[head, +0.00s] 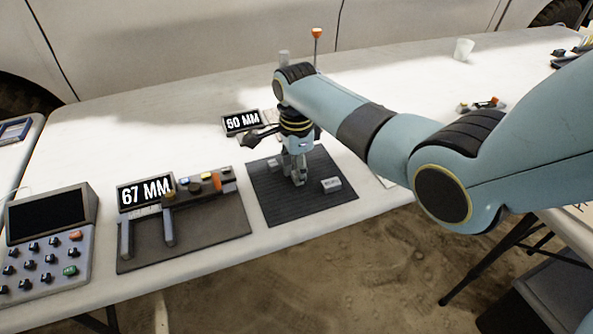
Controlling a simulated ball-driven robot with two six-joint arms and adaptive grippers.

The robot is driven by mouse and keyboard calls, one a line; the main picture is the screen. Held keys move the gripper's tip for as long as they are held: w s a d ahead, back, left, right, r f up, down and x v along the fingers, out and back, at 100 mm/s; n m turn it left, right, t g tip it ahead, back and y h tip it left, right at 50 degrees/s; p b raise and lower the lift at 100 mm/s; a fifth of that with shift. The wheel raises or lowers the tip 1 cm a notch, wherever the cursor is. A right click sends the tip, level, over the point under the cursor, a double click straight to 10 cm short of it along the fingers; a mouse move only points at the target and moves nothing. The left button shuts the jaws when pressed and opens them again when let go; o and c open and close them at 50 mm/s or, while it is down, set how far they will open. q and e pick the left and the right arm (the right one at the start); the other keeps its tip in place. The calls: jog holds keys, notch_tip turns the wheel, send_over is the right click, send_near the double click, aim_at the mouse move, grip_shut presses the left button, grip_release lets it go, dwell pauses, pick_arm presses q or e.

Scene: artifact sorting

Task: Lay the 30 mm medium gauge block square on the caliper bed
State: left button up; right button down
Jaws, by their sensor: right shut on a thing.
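My right gripper (298,178) points down over the dark ribbed mat (318,205), shut on a small grey gauge block at its fingertips. The fingers mostly hide the block, and its size marking cannot be read. A pale marked block (331,184) lies on the mat to the right of the gripper. A small grey block (272,163) shows on the mat to the left. The caliper bed (205,228) is the dark plate left of the mat, with upright grey jaws and a display reading 67 MM (145,193). My left gripper is not in view.
A second display reading 60 MM (242,123) stands behind the mat. A keypad console (45,250) stands at the table's left. A white cup (464,49) stands far right. The caliper plate's front is clear.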

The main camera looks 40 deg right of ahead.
jog(key=c, duration=1.1)
grip_release()
jog(key=shift+f, duration=0.1)
notch_tip(320, 180, up, 12)
jog(key=shift+f+p, duration=0.2)
jog(key=shift+p, duration=0.85)
jog(key=shift+o, duration=0.3)
jog(key=shift+s+d+r, duration=0.1)
jog(key=shift+d+r, duration=0.05)
jog(key=shift+r, duration=0.1)
jog(key=f, duration=0.2)
jog(key=d+f+p, duration=0.1)
jog(key=f, duration=0.1)
jog(key=s+f, duration=0.1)
jog(key=f, duration=0.1)
jog(key=shift+d+p, duration=0.2)
jog(key=shift+p, duration=0.15)
jog(key=shift+w+a+f+b, duration=0.1)
jog(key=shift+w+f+b, duration=0.1)
jog(key=shift+f, duration=0.8)
jog(key=shift+w+a+f+b, duration=0.1)
jog(key=shift+f+b, duration=0.15)
jog(key=shift+f, duration=0.75)
jog(key=shift+w+f+b, duration=0.1)
jog(key=shift+f+b, duration=0.1)
jog(key=shift+f, duration=0.8)
